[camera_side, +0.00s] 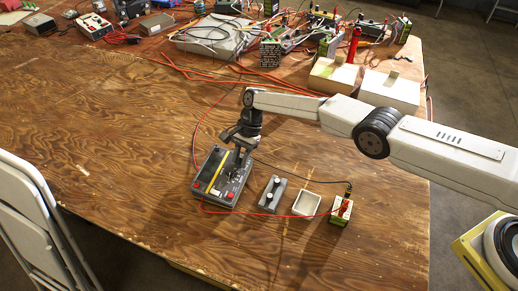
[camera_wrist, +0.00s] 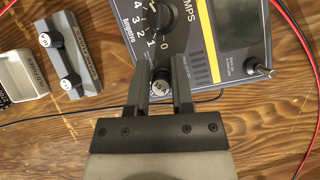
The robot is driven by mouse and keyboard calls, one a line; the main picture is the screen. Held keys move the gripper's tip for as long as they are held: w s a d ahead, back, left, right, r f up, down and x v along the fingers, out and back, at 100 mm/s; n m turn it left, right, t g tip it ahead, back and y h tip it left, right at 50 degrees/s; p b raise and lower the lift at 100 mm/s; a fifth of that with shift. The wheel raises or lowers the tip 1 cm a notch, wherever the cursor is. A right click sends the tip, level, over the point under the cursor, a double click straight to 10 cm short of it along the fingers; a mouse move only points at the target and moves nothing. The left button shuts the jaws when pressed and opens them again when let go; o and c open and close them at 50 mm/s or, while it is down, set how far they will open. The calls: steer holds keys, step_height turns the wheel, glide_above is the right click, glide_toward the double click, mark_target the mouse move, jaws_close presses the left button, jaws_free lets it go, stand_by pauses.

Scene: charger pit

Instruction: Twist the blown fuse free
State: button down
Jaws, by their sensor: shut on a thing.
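The dark charger unit (camera_side: 222,176) with a yellow stripe lies on the table; the wrist view shows its dial and "AMPS" panel (camera_wrist: 195,30). The blown fuse (camera_wrist: 160,86), a small dark cap with a pale marked top, is at the unit's near edge. My gripper (camera_wrist: 160,78) has one finger on each side of it and is shut on it. In the side view my gripper (camera_side: 238,150) points down over the unit and hides the fuse. I cannot tell whether the fuse is seated or loose.
Right of the unit are a grey block (camera_side: 273,194) with two capped fuses, a small white tray (camera_side: 307,204) and a green-sided battery (camera_side: 341,210). Red and black wires run around the unit. Clutter fills the table's back. The left table area is clear.

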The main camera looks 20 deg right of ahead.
mark_target(241, 157)
steer(key=shift+s+d+f, duration=0.1)
steer(key=shift+d+f, duration=0.05)
steer(key=shift+f, duration=0.05)
steer(key=shift+c, duration=2.1)
jaws_free()
steer(key=shift+r, duration=0.1)
steer(key=shift+r, duration=0.15)
steer(key=shift+r, duration=2.95)
